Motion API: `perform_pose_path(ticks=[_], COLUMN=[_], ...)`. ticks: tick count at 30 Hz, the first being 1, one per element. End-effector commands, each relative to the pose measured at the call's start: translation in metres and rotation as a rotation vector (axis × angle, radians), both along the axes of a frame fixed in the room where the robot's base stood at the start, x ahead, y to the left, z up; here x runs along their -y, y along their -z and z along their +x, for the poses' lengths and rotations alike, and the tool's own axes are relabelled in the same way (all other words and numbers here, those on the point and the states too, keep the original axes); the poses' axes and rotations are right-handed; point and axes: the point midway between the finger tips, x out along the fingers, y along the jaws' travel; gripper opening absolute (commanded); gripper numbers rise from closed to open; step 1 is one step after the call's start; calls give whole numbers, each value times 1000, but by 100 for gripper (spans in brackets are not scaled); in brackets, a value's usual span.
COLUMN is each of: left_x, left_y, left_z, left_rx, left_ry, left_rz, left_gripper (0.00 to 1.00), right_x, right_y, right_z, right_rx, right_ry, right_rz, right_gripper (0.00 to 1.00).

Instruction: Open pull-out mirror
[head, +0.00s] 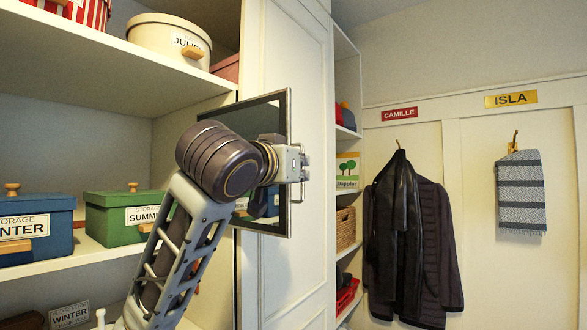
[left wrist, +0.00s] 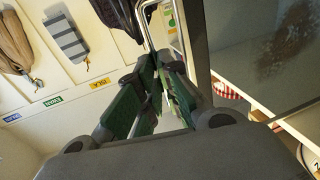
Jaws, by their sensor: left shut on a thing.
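The pull-out mirror (head: 245,115) is a dark-framed reflective panel that stands out from beside the tall white cabinet door in the head view. It also shows at the upper right of the left wrist view (left wrist: 265,50). My left gripper (head: 296,164) is at the panel's outer edge, shut on the metal handle (head: 304,160). In the left wrist view the green-padded fingers (left wrist: 162,92) close around this handle (left wrist: 143,22). My forearm and wrist hide the lower middle of the mirror. My right gripper is in neither view.
Shelves at left hold a green box (head: 112,220), a blue box (head: 28,235) and a cream round box (head: 165,38). The white cabinet door (head: 308,90) is close to the mirror's right. A dark coat (head: 412,240) and striped scarf (head: 520,190) hang on the back wall.

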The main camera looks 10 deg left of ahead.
Motion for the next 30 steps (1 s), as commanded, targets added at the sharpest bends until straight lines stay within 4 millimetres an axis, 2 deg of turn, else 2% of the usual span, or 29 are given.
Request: perform_pose_path(ticks=[4, 5, 7, 20, 26, 30], left_x=[0, 0, 0, -1, -3, -7], left_y=[1, 1, 1, 0, -1, -1], left_z=[0, 0, 0, -3, -17, -35], left_rx=[-1, -1, -1, 0, 2, 2], left_ry=[1, 1, 1, 0, 1, 1], left_rz=[1, 1, 1, 1, 1, 1], left_gripper=[0, 9, 16, 16, 16, 16], right_x=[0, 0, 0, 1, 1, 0], right_y=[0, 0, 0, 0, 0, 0], right_z=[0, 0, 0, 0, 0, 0], right_rx=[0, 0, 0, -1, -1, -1], right_ry=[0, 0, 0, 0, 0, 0], right_rz=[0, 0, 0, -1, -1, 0], right_gripper=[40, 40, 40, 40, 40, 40])
